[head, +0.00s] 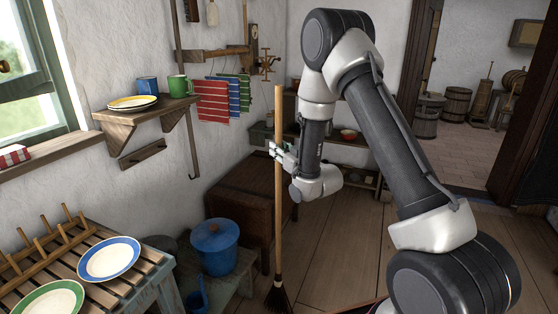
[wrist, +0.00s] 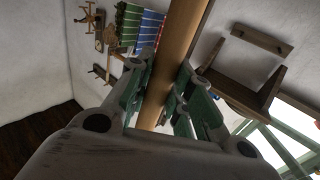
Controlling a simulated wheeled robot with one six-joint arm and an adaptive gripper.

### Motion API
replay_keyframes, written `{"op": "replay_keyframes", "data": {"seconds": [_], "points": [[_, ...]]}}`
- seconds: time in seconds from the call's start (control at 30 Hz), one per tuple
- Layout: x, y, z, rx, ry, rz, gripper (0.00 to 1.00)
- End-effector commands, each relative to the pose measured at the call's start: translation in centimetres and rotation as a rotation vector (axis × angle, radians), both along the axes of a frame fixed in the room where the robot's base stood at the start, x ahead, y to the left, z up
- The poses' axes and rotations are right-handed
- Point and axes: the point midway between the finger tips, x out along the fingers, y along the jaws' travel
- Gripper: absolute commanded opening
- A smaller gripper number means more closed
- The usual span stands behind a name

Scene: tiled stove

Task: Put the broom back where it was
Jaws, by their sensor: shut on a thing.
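The broom (head: 278,190) has a long wooden handle and a dark brush head. It stands about upright in the head view, brush end down near the plank floor; whether it touches the floor I cannot tell. My gripper (head: 277,151) is shut on the handle, above its middle. In the wrist view the handle (wrist: 178,55) runs between the two green-padded fingers of my gripper (wrist: 162,100). A wooden chest (head: 240,195) stands just behind the broom.
A wall shelf (head: 150,112) with plates and mugs is at the left. A blue lidded pot (head: 214,246) stands on a low bench left of the broom. Striped cloths (head: 212,101) hang on the wall. A slatted rack table (head: 150,272) is front left. Plank floor (head: 345,250) lies open right of the broom.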

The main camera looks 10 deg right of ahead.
Motion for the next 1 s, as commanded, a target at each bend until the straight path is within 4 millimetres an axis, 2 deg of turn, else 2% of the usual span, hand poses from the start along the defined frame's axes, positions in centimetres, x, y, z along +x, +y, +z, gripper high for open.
{"op": "replay_keyframes", "data": {"seconds": [0.1,0.2,0.57,0.6,0.7,1.0], "points": [[0.0,0.0,-2.0,0.000,0.002,0.000,0.00],[0.0,0.0,-2.8,0.001,0.000,0.000,0.00],[0.0,0.0,-3.1,0.000,-0.001,-0.001,0.00],[0.0,0.0,-3.3,0.000,0.002,-0.001,0.23],[0.0,0.0,-3.3,0.000,0.002,-0.001,0.41],[0.0,0.0,-3.2,0.001,0.001,-0.001,0.43]]}}
